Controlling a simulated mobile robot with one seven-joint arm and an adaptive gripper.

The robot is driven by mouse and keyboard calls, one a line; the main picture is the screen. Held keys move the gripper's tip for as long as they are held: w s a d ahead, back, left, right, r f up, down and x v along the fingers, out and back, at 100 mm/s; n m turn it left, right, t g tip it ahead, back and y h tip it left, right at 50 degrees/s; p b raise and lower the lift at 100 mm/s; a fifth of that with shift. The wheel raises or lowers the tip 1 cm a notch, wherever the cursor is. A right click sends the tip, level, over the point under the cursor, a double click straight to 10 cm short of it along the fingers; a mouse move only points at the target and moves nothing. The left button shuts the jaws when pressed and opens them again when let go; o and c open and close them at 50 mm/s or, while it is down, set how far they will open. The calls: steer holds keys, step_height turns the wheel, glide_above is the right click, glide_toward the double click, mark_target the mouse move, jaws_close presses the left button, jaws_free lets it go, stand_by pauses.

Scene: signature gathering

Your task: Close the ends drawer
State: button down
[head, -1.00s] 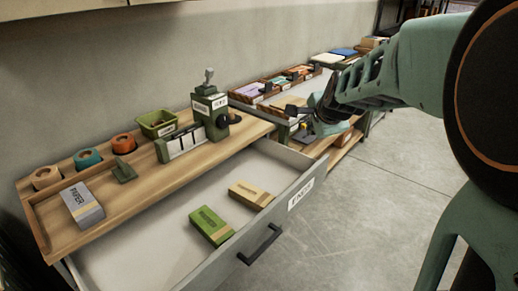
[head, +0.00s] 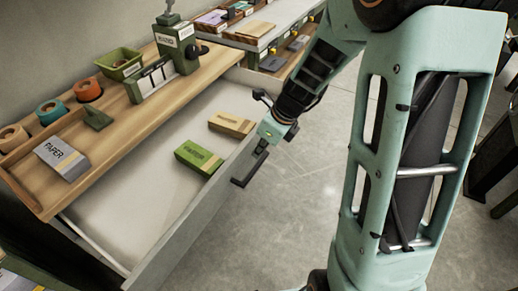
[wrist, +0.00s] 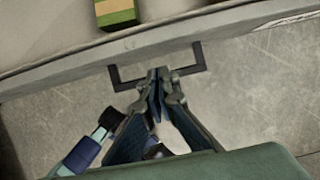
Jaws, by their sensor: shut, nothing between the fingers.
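The ends drawer (head: 190,222) stands pulled out from the wooden-topped bench in the head view. Its dark bar handle (head: 243,176) is on the outer face, and it also shows in the wrist view (wrist: 127,84). The drawer's white label is at the upper right of the wrist view (wrist: 290,19). A green box (head: 198,158) and a tan box (head: 232,124) lie inside the drawer. My gripper (wrist: 158,72) is shut and empty, outside the drawer front, with its fingertips at the handle's middle. I cannot tell whether they touch it.
The bench top (head: 125,122) holds a paper box (head: 62,158), several tape rolls, a green bin (head: 119,64) and a green device (head: 177,50). Another bench with trays (head: 262,38) stands beyond. The concrete floor (head: 265,235) before the drawer is clear.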

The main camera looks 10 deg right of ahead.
steer(key=b, duration=0.1)
glide_above(246, 168)
steer(key=s+d, duration=0.1)
steer(key=d, duration=0.1)
steer(key=f, duration=0.5)
steer(key=shift+s+f, duration=0.2)
steer(key=shift+f, duration=0.15)
steer(key=shift+a, duration=0.15)
